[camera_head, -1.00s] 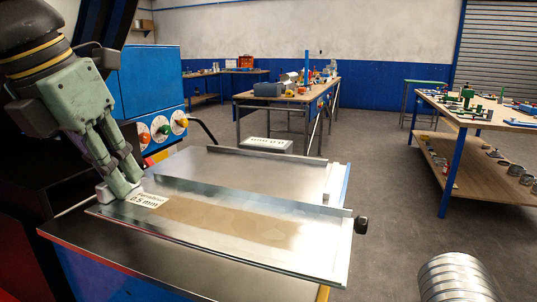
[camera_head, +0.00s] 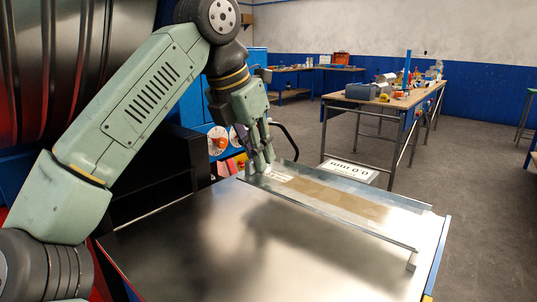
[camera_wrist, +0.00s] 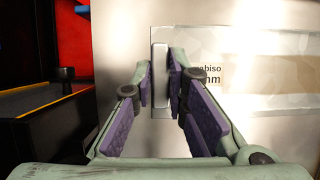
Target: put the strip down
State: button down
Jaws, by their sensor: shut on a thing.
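The strip (camera_head: 335,198) is a long thin piece of shiny metal with a brownish patch and a printed white label. In the head view it runs along the far side of the metal table top (camera_head: 190,235). My gripper (camera_head: 259,167) is at its left end, pointing down. In the wrist view my gripper (camera_wrist: 161,85) has its purple-padded fingers around a small pale block (camera_wrist: 160,70) at the strip's end. The strip (camera_wrist: 225,50) extends right from there, its label partly cut off. Whether the strip touches the table top throughout is unclear.
A small metal piece (camera_head: 412,261) stands by the strip's right end. The near table top is bare, with a broad dark shadow. Behind stand a control box with dials (camera_head: 218,139), a white sign (camera_head: 349,171) and a cluttered workbench (camera_head: 385,98).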

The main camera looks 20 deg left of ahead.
jog(key=w+p, duration=0.1)
jog(key=w, duration=0.3)
jog(key=shift+w+f, duration=0.15)
jog(key=shift+w+a+f, duration=0.1)
jog(key=shift+f, duration=0.1)
jog(key=shift+f+p, duration=0.45)
jog(key=shift+f, duration=1.25)
jog(key=c, duration=1.6)
grip_release()
jog(key=b+v, duration=0.1)
jog(key=v, duration=0.6)
jog(key=shift+r, duration=0.3)
